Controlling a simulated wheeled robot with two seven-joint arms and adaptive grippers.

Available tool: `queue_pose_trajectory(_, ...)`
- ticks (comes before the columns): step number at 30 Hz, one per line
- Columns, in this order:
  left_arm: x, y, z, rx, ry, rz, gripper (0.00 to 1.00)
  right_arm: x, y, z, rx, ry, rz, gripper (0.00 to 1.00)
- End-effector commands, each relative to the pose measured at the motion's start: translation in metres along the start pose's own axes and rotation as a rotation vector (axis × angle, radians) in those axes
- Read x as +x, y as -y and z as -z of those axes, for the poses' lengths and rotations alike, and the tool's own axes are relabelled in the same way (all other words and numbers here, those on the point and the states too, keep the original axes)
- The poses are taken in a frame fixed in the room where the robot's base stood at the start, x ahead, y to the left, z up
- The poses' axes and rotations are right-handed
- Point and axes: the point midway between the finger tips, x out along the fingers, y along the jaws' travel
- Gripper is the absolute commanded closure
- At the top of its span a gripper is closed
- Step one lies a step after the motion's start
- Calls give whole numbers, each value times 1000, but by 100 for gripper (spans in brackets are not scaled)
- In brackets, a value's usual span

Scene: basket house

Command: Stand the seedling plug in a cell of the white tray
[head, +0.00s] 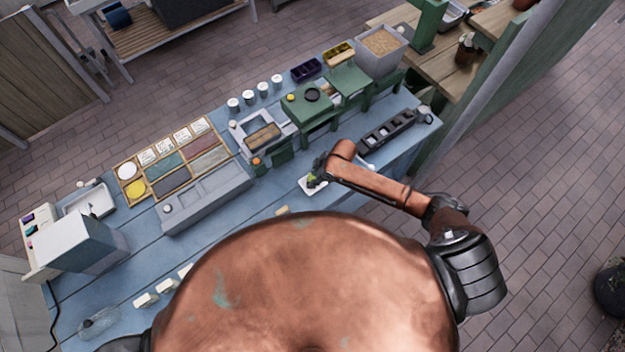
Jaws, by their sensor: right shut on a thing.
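My right arm reaches in over the blue bench from the right. Its gripper (318,169) is small and dark in this view, shut on the seedling plug (311,180), which shows as a small patch of green. The plug is just above or at the white tray (308,190), a small pale shape on the bench. My gripper and arm hide part of the tray. I cannot tell whether the plug touches the tray or sits in a cell. My left gripper is not in view.
A dark rack (388,131) stands right of the gripper. Green stands (306,110) and a grey long box (205,199) are behind and to the left. A grey bin (381,48) of grain stands at the far end.

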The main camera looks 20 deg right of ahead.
Motion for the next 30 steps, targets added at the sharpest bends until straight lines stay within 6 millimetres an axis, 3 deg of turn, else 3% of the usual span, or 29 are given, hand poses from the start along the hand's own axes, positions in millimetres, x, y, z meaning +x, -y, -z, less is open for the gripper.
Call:
queue_pose_trajectory(2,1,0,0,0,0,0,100,3,0,-1,0,1,0,95)
queue_pose_trajectory(3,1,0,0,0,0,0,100,2,0,-1,0,1,0,76)
queue_pose_trajectory(5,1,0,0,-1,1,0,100,2,0,-1,0,0,0,72)
queue_pose_trajectory(17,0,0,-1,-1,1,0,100,-5,-1,0,1,0,-1,71)
queue_pose_trajectory(30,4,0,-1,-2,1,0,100,-90,-1,-1,-2,1,-2,71)
